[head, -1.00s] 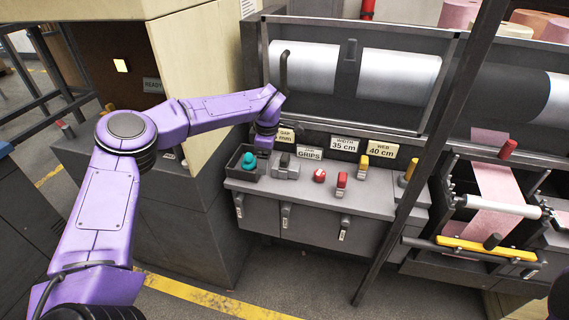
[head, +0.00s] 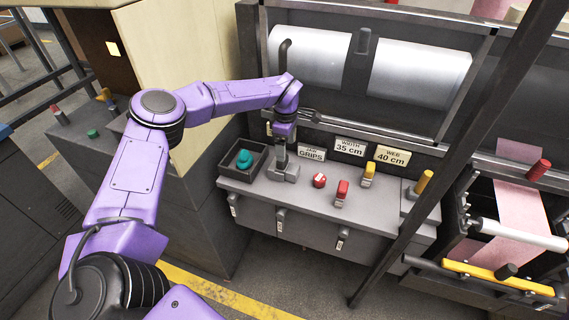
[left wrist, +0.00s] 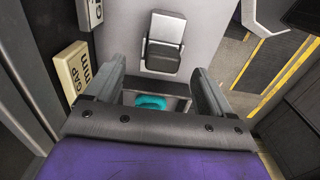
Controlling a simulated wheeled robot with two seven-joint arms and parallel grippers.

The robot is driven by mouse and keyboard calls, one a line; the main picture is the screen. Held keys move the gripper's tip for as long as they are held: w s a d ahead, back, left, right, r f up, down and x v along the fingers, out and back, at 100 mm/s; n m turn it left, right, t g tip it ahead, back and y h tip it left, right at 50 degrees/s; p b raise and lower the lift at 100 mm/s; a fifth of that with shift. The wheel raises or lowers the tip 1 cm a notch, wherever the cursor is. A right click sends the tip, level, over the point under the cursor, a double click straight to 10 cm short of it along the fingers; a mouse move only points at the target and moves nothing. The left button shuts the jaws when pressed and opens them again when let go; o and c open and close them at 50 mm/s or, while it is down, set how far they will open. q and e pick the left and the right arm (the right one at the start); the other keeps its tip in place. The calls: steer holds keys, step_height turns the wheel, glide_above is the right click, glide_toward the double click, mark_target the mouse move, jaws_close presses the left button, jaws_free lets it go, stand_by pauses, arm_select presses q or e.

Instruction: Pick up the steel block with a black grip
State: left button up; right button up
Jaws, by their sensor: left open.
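The steel block (head: 284,172) stands on the grey ledge, just right of a dark tray. Its black grip is mostly hidden behind my left gripper in the head view. In the left wrist view the steel block (left wrist: 163,45) shows from above with its black grip, ahead of the fingers and roughly centred between them. My left gripper (head: 282,154) is above the block, pointing down. In the left wrist view the left gripper (left wrist: 158,68) is open and nothing is held. I cannot tell the exact height between fingertips and grip. My right gripper is not in view.
The dark tray (head: 222,168) holds teal pieces (head: 244,159). Label plates and machine rollers stand behind. A dark diagonal post crosses the right side.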

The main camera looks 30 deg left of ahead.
arm_select(q)
steer(key=f+p, duration=0.1)
steer(key=f, duration=0.2)
steer(key=a+f+p, duration=0.1)
steer(key=f, duration=0.1)
steer(key=shift+s+f+p, duration=0.2)
steer(key=shift+s+p, duration=0.15)
steer(key=shift+f, duration=0.15)
steer(key=shift+d, duration=0.15)
steer(key=shift+c, duration=0.3)
steer(key=c, duration=1.3)
steer(key=shift+r+p, duration=0.3)
steer(key=shift+r, duration=0.25)
steer(key=shift+c, duration=0.2)
steer(key=r+p, duration=0.1)
steer(key=r, duration=0.1)
steer(key=r+p, duration=0.3)
steer(key=r, duration=0.1)
steer(key=shift+s+r, duration=0.25)
steer(key=shift+s, duration=0.15)
steer(key=s+d+p, duration=0.2)
steer(key=s+d, duration=0.2)
steer(key=s, duration=1.2)
steer(key=shift+s+f, duration=0.3)
steer(key=shift+s, duration=0.05)
